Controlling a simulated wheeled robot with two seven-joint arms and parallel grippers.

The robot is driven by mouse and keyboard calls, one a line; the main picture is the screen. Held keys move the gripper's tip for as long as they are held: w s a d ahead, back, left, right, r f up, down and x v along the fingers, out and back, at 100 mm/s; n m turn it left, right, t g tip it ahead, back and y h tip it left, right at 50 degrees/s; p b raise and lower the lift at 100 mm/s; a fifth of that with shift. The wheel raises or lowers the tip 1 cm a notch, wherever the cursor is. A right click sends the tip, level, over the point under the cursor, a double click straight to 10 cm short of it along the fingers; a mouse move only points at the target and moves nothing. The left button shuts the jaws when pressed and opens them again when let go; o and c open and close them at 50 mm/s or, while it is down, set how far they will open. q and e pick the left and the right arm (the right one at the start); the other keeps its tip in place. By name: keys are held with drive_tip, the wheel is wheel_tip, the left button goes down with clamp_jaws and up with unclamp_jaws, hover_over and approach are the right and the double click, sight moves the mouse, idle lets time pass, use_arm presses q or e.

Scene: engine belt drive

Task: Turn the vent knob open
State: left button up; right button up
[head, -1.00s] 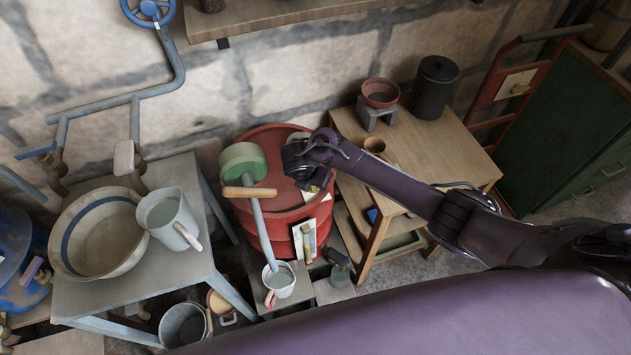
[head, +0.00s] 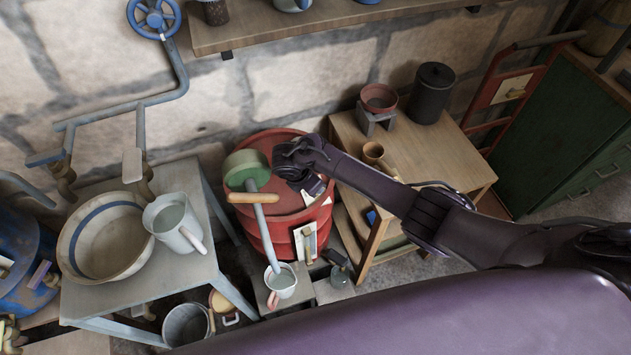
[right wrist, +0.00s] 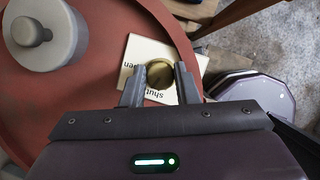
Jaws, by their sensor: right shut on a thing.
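The red drum (head: 262,148) stands against the wall, and its top also fills much of the right wrist view (right wrist: 90,100). The brass vent knob (right wrist: 160,73) sits on a cream plate (right wrist: 148,48) marked "open" and "shut" on the drum top. My right gripper (right wrist: 160,84) is over the plate, its two fingers shut on the knob from either side. In the head view my right gripper (head: 314,187) is at the drum's right side, and my arm partly hides it and the plate. My left gripper is not in view.
A grey cap (right wrist: 45,30) rises from the drum top. A wooden table (head: 420,145) is close on the right, a grey table (head: 130,275) on the left.

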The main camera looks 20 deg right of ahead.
drive_tip(key=m, duration=0.1)
drive_tip(key=a+m+g+p, duration=0.1)
drive_tip(key=m, duration=0.1)
drive_tip(key=shift+w+a+r+m, duration=0.1)
drive_tip(key=shift+r+m, duration=0.2)
drive_tip(key=shift+r, duration=0.05)
drive_tip(key=m, duration=0.1)
drive_tip(key=r+m, duration=0.1)
drive_tip(key=w+m+g, duration=0.1)
drive_tip(key=m, duration=0.1)
drive_tip(key=shift+a+r, duration=0.3)
drive_tip(key=shift+r, duration=0.05)
drive_tip(key=shift+c, duration=0.3)
drive_tip(key=o, duration=0.5)
drive_tip(key=shift+f, duration=0.1)
drive_tip(key=shift+c, duration=0.2)
drive_tip(key=o, duration=0.6)
drive_tip(key=shift+d+f, duration=0.15)
drive_tip(key=shift+r, duration=0.2)
drive_tip(key=shift+a+r, duration=0.2)
drive_tip(key=shift+r, duration=0.1)
drive_tip(key=v, duration=0.8)
drive_tip(key=shift+d+r, duration=0.1)
drive_tip(key=shift+d, duration=0.15)
drive_tip(key=shift+c, duration=0.2)
